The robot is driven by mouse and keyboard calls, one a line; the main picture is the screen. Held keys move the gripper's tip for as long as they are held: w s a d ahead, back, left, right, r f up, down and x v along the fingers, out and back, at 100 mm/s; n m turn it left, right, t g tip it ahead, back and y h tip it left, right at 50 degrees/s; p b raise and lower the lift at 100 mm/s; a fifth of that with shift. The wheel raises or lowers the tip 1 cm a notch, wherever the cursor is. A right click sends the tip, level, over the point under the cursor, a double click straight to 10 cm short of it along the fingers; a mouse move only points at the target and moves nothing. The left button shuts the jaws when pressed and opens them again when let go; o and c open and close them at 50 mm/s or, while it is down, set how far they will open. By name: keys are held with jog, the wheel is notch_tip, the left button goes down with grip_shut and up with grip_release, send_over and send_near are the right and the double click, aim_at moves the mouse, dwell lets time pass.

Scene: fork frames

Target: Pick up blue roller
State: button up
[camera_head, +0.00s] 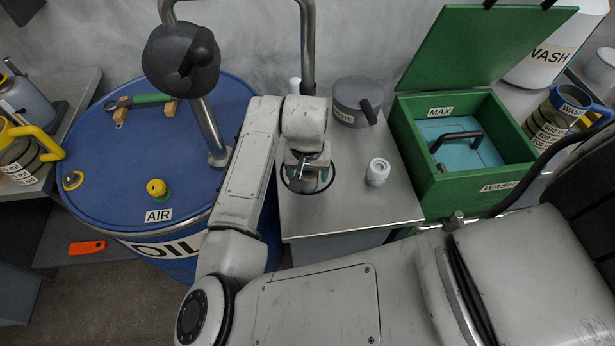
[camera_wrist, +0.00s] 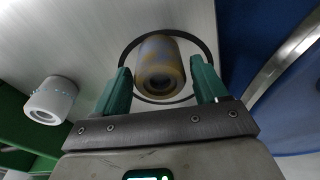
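In the wrist view, a worn roller (camera_wrist: 158,62), grey-blue with yellow-brown patches and a dark hole in its end, lies ahead of and between my fingertips. A thin black ring (camera_wrist: 170,101) surrounds it on the metal table. My gripper (camera_wrist: 161,68) is open, with green fingers on both sides of the roller; I see no firm grip. In the head view, my gripper (camera_head: 308,165) points down over the black ring (camera_head: 286,184), and the roller is mostly hidden there. A white roller (camera_head: 377,171) stands to the right, also in the wrist view (camera_wrist: 51,100).
The metal table (camera_head: 345,215) also holds a grey lidded pot (camera_head: 352,96). A green open box (camera_head: 452,190) stands close on the right. A blue oil drum (camera_head: 110,185) and a bent metal pipe (camera_head: 209,128) are on the left. The table's front is clear.

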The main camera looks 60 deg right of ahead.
jog(key=c, duration=0.9)
jog(key=shift+r, duration=0.1)
jog(key=shift+c, duration=0.2)
